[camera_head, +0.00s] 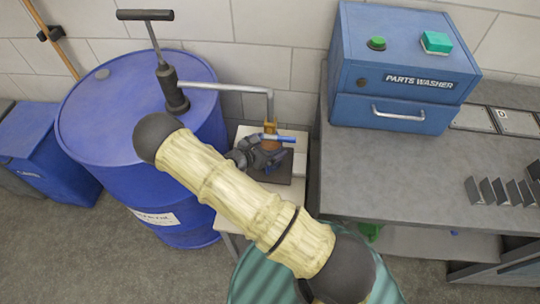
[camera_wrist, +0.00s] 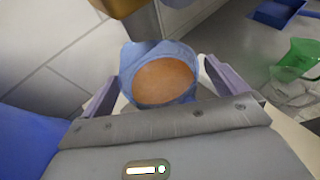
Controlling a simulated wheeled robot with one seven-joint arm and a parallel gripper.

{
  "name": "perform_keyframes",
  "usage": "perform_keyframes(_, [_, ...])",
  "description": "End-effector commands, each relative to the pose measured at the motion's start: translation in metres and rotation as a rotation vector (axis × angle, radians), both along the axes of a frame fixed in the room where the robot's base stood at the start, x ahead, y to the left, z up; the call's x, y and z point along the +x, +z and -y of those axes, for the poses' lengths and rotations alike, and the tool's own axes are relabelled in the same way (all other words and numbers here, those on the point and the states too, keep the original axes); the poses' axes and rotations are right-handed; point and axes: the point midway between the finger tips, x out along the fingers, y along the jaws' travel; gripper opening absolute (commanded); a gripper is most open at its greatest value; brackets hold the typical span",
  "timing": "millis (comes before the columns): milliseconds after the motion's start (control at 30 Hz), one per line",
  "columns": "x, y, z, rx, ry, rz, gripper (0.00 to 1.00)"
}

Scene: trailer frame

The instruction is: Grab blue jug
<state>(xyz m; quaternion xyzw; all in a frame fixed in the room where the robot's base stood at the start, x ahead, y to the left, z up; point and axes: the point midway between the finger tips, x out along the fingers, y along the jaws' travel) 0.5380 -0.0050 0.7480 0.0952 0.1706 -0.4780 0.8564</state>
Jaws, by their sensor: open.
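The blue jug (camera_wrist: 150,50) is in the middle of the wrist view, with an orange-brown round surface showing inside its rim. My gripper (camera_wrist: 162,72) is open, with one pale finger on each side of the jug. I cannot tell whether either finger touches it. In the head view my gripper (camera_head: 262,152) is over a small stand beside the blue drum, under the pump spout. There the jug is mostly hidden by my gripper and shows only as small blue and orange patches.
A large blue drum (camera_head: 120,115) with a hand pump (camera_head: 170,85) stands left. The pump's brass-coloured spout (camera_head: 270,127) hangs close above the jug. A grey bench (camera_head: 390,180) with a blue parts washer (camera_head: 400,70) is right. A green jug (camera_wrist: 300,60) shows at right in the wrist view.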

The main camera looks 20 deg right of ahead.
Motion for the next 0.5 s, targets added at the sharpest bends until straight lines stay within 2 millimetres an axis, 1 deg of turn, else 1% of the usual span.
perform_keyframes(133, [-0.0002,0.0,0.002,0.0,-0.004,-0.001,0.98])
perform_keyframes(167, [-0.0002,-0.0001,0.0021,0.0,-0.004,-0.001,0.94])
perform_keyframes(200, [-0.0003,0.0,0.0022,0.0,-0.004,-0.001,0.86])
perform_keyframes(267, [-0.0002,0.0,0.0023,0.0,-0.004,-0.001,0.74])
perform_keyframes(300, [-0.0002,0.0,0.0023,0.0,-0.004,-0.001,0.67])
perform_keyframes(367, [-0.0003,0.0,0.0022,0.0,-0.004,-0.001,0.55])
perform_keyframes(500, [-0.0002,-0.0001,0.0019,0.0,-0.004,-0.001,0.27])
